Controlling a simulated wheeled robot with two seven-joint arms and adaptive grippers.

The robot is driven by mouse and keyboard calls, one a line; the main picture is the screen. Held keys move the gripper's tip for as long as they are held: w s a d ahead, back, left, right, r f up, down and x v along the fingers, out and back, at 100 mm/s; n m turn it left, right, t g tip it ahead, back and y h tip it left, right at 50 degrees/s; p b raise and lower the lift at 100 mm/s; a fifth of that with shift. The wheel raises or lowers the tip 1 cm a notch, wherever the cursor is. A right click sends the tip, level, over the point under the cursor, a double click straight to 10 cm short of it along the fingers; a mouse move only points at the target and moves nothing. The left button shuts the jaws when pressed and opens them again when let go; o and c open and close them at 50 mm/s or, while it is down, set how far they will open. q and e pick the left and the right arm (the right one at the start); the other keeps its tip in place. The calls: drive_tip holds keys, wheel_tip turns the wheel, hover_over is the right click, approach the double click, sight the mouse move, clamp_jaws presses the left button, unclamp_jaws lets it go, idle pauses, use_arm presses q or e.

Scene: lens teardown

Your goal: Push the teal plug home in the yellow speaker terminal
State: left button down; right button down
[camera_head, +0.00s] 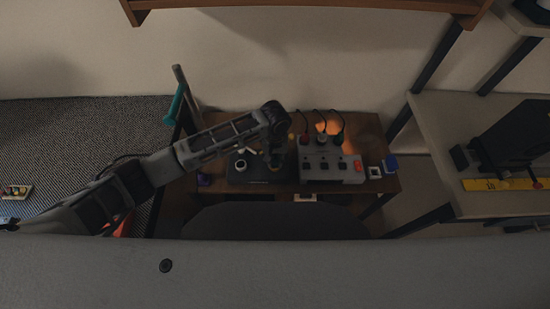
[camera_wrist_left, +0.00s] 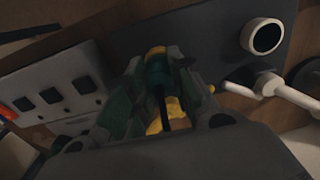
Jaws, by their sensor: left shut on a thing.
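My left gripper (camera_head: 276,160) reaches down over the table, between a dark plate and a grey switch box. In the left wrist view my left gripper (camera_wrist_left: 157,95) is shut on the teal plug (camera_wrist_left: 156,75), which sits dark between the fingers. Yellow of the speaker terminal (camera_wrist_left: 154,50) shows right at the plug's upper end in that view. More yellow shows lower between the fingers; I cannot tell what it belongs to. How deep the plug sits in the terminal is hidden. My right gripper is in neither view.
The dark plate (camera_head: 258,182) has a white-rimmed round part (camera_head: 240,165) and a white lever close to my gripper. The grey switch box (camera_head: 325,172), with cables behind it, stands just right. A blue item (camera_head: 390,162) lies at the wooden table's right end.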

use_arm(q)
drive_tip(key=shift+f, duration=0.35)
idle(0.4)
drive_tip(key=c, duration=1.2)
unclamp_jaws()
drive_tip(key=shift+o, duration=0.2)
wheel_tip(320, 180, up, 12)
